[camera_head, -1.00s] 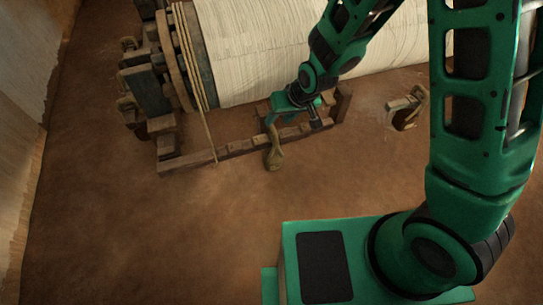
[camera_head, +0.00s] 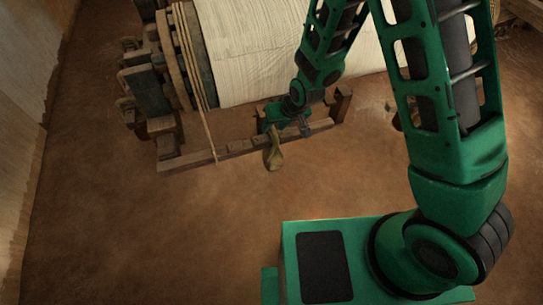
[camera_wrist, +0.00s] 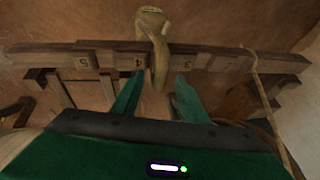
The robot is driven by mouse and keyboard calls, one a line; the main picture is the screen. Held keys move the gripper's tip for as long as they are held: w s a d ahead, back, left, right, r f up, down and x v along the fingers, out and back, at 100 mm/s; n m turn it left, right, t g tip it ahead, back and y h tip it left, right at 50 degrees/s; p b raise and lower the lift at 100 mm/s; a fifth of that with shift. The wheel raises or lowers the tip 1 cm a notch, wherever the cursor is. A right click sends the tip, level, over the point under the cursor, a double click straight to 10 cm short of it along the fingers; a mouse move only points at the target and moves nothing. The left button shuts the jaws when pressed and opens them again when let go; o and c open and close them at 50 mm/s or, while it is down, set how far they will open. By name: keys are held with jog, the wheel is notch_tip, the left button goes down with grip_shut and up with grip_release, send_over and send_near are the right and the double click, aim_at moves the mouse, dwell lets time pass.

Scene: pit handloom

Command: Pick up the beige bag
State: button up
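The beige bag (camera_head: 273,158) hangs over the front of a low wooden rail (camera_head: 195,158). In the wrist view its wider part (camera_wrist: 150,20) is at the top, and a narrower part (camera_wrist: 160,65) comes across the rail (camera_wrist: 215,58) toward me. My gripper (camera_wrist: 155,85) is open, with one finger on each side of the narrow part's end in the picture. I cannot tell whether either finger touches it. In the head view my gripper (camera_head: 268,122) is just behind the bag, and its fingertips are partly hidden there.
The rail bears numbered marks, with a 4 (camera_wrist: 138,61) beside the bag. A large roll of pale cloth (camera_head: 260,50) lies behind the rail. A rope (camera_wrist: 262,85) runs down right of the gripper in the wrist view. The brown floor (camera_head: 150,230) in front is clear.

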grip_shut()
dwell(1.4)
